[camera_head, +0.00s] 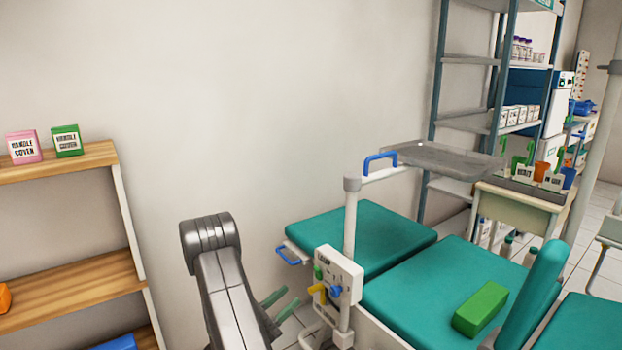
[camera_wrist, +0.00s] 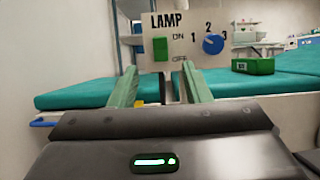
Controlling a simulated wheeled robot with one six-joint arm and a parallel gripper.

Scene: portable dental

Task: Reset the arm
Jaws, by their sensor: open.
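My gripper (camera_head: 277,304) shows low in the head view, beside the dental chair's control panel, with my grey arm partly in front of it. In the wrist view my gripper (camera_wrist: 157,88) has two green fingers standing apart with nothing between them. The white panel (camera_head: 340,277) is just ahead of the fingers. In the wrist view the panel (camera_wrist: 178,52) reads LAMP, with a green switch (camera_wrist: 160,49) at ON and a blue knob (camera_wrist: 213,44) near 2 and 3. I cannot tell whether the fingers touch the panel.
The teal chair (camera_head: 400,300) bears a green block (camera_head: 480,309). A grey tray (camera_head: 440,160) on a white post (camera_head: 350,225) stands above the panel. A wooden shelf (camera_head: 75,280) with a pink box (camera_head: 24,147) and green box (camera_head: 67,141) is at left.

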